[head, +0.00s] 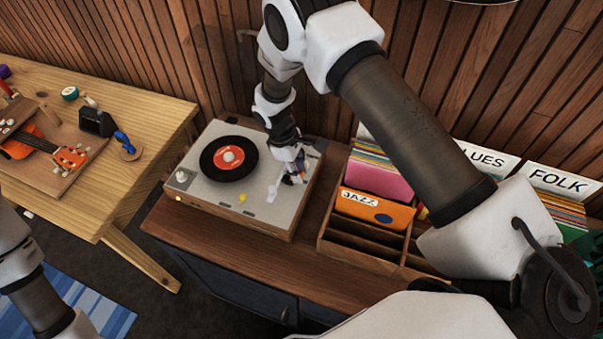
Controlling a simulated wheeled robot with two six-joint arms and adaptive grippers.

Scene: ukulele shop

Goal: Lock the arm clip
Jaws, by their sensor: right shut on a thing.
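The record player (219,200) stands on the wooden cabinet, with a black record (212,160) with a red label on its platter. My right gripper (291,176) reaches down from above at the right side of the deck, where the tone arm sits. It is shut on a small part there, most likely the arm clip. The fingers largely hide that part and the tone arm, so the clip's exact position cannot be told. A pale flat piece (272,192) shows just left of the fingers. My left arm shows at the lower left, but its gripper is out of view.
A wooden record crate (331,244) with JAZZ, BLUES and FOLK dividers stands close right of the player. A light wooden workbench (150,121) with an orange ukulele (34,140) and small tools is at the left. The panelled wall is close behind the player.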

